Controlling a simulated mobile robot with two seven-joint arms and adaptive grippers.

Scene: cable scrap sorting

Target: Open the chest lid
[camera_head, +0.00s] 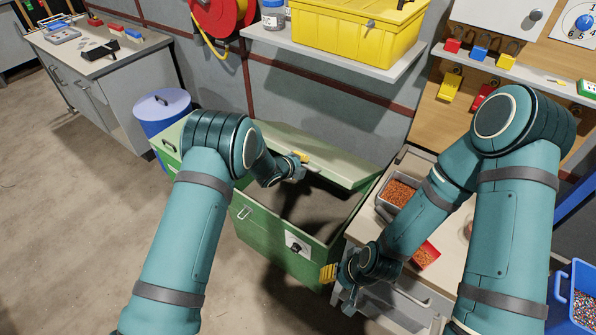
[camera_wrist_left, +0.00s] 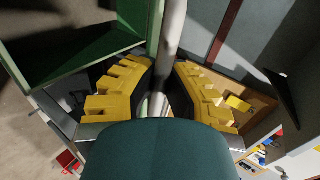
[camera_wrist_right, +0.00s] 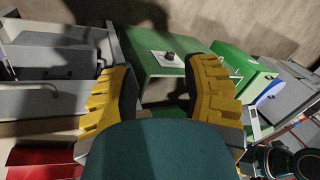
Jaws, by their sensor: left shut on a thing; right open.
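The green chest (camera_head: 262,232) stands in the middle of the head view, with a dark latch (camera_head: 297,246) on its front. Its pale green lid (camera_head: 335,170) is raised and tilted, and the dark inside shows below it. My left gripper (camera_head: 300,158) is at the lid's edge. In the left wrist view its yellow fingers (camera_wrist_left: 158,95) are shut on a pale bar-like part of the lid (camera_wrist_left: 172,30). My right gripper (camera_head: 338,284) is open and empty beside the chest's front right corner. The right wrist view shows the chest front (camera_wrist_right: 150,42) beyond its fingers (camera_wrist_right: 165,95).
A grey drawer bench (camera_head: 415,295) with bins of copper scrap (camera_head: 398,192) stands right of the chest. A blue drum (camera_head: 163,110) stands behind it on the left. A shelf (camera_head: 340,62) with a yellow crate (camera_head: 355,32) hangs above. The floor at left is clear.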

